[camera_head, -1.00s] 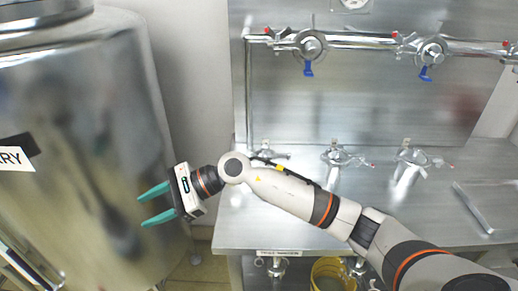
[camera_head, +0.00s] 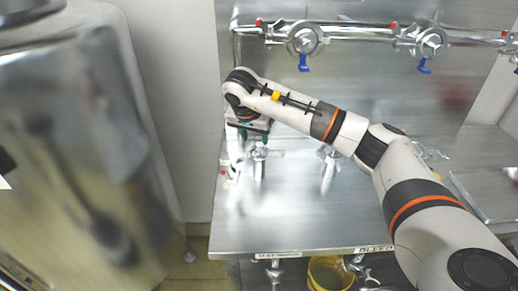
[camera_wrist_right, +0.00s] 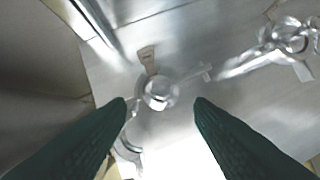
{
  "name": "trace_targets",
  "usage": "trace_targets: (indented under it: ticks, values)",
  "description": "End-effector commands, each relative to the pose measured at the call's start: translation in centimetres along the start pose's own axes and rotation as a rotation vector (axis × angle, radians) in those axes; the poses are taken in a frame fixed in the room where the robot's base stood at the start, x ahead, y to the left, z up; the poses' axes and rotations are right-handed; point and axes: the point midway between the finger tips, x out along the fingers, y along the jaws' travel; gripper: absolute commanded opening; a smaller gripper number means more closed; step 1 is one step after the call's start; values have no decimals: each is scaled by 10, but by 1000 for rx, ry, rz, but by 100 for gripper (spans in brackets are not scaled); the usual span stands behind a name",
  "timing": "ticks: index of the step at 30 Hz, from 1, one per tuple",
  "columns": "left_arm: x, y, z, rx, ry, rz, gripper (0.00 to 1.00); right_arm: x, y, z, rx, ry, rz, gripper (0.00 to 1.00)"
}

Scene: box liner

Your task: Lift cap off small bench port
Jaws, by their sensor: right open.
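My right gripper (camera_head: 252,138) is over the left end of the steel bench, pointing down. In the right wrist view its two dark green fingers (camera_wrist_right: 162,104) are apart, with nothing held between them. A small shiny round metal cap with a clamp (camera_wrist_right: 158,92) shows between and beyond the fingertips; I cannot tell the exact gap. In the head view this left bench port (camera_head: 259,160) is partly hidden by my gripper. My left gripper is not in view.
Another bench port (camera_head: 328,160) stands to the right, also seen in the wrist view (camera_wrist_right: 287,38). A pipe with valves (camera_head: 358,32) runs along the back wall. A large steel tank (camera_head: 75,110) is at left. A yellow bucket (camera_head: 328,275) is below the bench.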

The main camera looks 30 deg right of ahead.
Motion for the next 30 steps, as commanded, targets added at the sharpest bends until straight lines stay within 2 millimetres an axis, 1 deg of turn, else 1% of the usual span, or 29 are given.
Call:
trace_targets:
  ticks: [5,11,12,15,18,23,24,26,30]
  values:
    - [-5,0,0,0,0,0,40,12,0,0,1,3,-1,48]
    - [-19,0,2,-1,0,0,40,40,-3,5,1,4,-3,48]
    - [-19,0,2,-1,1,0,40,46,-2,4,1,4,-1,48]
    - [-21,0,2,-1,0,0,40,56,-2,4,0,2,1,48]
    - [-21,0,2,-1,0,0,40,60,-2,4,-1,1,3,48]
    - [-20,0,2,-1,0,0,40,60,-1,4,-1,1,3,48]
    - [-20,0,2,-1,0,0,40,60,-1,4,-1,1,3,45]
    - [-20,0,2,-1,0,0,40,60,-1,4,-1,1,3,35]
    - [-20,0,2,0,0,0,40,60,-2,4,0,1,3,12]
